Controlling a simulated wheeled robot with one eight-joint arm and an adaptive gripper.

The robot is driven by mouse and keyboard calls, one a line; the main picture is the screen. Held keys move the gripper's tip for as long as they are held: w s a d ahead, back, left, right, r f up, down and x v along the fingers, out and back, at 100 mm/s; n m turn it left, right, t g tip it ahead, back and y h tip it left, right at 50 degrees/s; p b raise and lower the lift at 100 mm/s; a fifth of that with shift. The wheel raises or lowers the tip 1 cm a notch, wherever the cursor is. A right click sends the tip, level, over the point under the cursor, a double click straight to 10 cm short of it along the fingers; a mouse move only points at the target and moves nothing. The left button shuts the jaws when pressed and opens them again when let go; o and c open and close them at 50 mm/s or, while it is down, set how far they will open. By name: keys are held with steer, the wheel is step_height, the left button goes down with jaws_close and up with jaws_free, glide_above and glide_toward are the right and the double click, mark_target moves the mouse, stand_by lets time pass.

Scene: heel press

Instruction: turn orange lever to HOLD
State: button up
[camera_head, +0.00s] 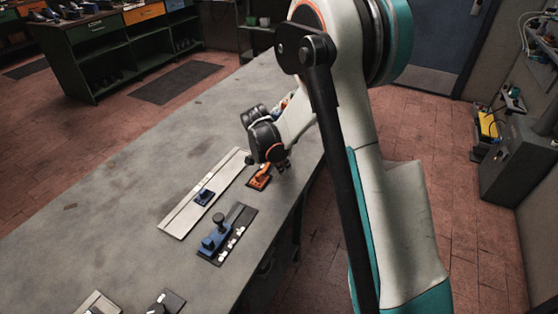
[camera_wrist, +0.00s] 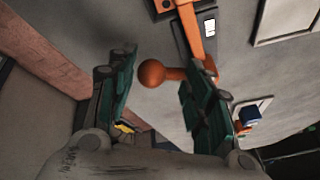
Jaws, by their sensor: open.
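The orange lever (camera_wrist: 188,30) shows in the wrist view on a dark base plate with a small white label (camera_wrist: 210,27). The gripper is open. In the head view, my gripper (camera_head: 282,166) is just above and right of the orange lever's unit (camera_head: 259,178), partly covering it. The label is too small to read, so I cannot tell which mark the lever points to.
The units stand on a long grey bench (camera_head: 120,200). A blue device (camera_head: 213,240) on a dark plate is nearer. The bench's right edge is close to the lever.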

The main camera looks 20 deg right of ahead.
steer(key=shift+w+a+r, duration=0.15)
steer(key=shift+w+a, duration=0.15)
steer(key=shift+a, duration=0.1)
steer(key=shift+a+r, duration=0.2)
steer(key=shift+r, duration=0.05)
steer(key=v, duration=1.1)
steer(key=shift+s+d, duration=0.35)
steer(key=shift+d, duration=0.05)
steer(key=shift+r, duration=0.1)
steer(key=s+r+n+t+y, duration=0.1)
steer(key=s+r+n, duration=0.3)
steer(key=s+r, duration=0.35)
steer(key=s+a+r+n+t+y, duration=0.1)
steer(key=s+n, duration=0.3)
steer(key=s, duration=0.3)
steer(key=s+a+r+n+t+y, duration=0.1)
steer(key=s+n, duration=0.3)
steer(key=s, duration=0.3)
steer(key=s+a+r+n+t+y, duration=0.1)
steer(key=s+n, duration=0.3)
steer(key=s, duration=0.3)
steer(key=shift+s+a, duration=0.25)
steer(key=shift+s, duration=0.05)
